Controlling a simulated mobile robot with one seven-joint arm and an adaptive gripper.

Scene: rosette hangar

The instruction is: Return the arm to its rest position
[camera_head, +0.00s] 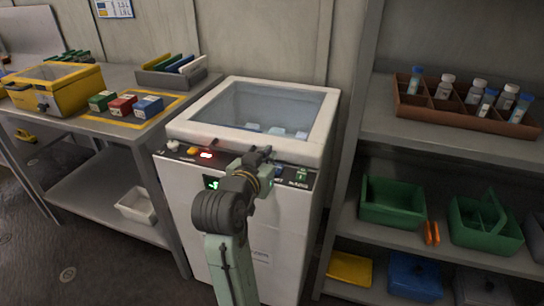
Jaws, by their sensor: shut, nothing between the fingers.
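My arm (225,225) rises from the bottom of the head view, with its elbow bent. My gripper (262,155) is at the control panel on the front of a white machine. Its fingers look closed together, small and dark, and nothing shows between them. I cannot tell whether they touch the panel. The white machine (185,205) has a closed lid with a clear window (265,105). Pale items show dimly through the window. A red light (206,155) is lit on the panel. My wrist and forearm hide part of the panel and front.
At left, a metal table (150,75) holds a yellow case (70,93), small coloured boxes (122,107) and a file rack (172,77). At right, a shelf (385,130) holds a brown bottle tray (415,108) and green bins (393,205). A white bin (137,207) sits under the table.

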